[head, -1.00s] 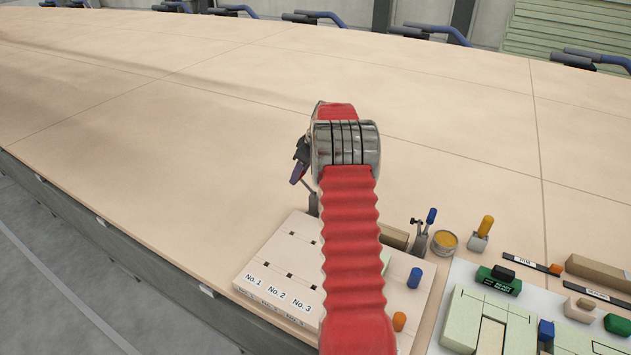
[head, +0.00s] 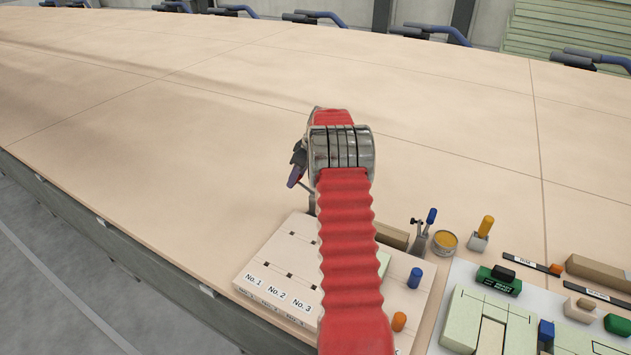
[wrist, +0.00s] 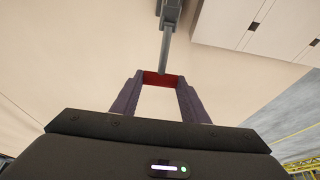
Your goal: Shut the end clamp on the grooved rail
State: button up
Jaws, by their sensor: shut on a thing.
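My gripper (wrist: 161,82) is shut on a red grip (wrist: 161,77) that spans the gap between its fingertips. A grey metal rod (wrist: 167,45) runs from it towards the pale board, so I take it as the end clamp's handle. In the head view my gripper (head: 295,175) is small and partly hidden at the left of my arm. A grey clamp post (head: 312,204) stands below it at the board's back edge. The clamp's jaw and the grooved rail cannot be made out clearly; my arm covers part of the board.
The pale slotted board (head: 263,262) carries labels No. 1 to No. 3. Right of my arm stand a blue-handled clamp (head: 422,238), a round tin (head: 445,242), and blue (head: 414,278) and orange (head: 399,321) pegs. The large tabletop (head: 180,120) behind is clear.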

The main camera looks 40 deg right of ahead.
jog(key=shift+f, duration=0.4)
jog(key=shift+w, duration=0.1)
jog(key=shift+f, duration=0.2)
jog(key=o, duration=0.9)
jog(key=shift+o, duration=0.2)
jog(key=shift+r, duration=0.1)
jog(key=shift+v, duration=1.95)
jog(key=shift+r, duration=0.1)
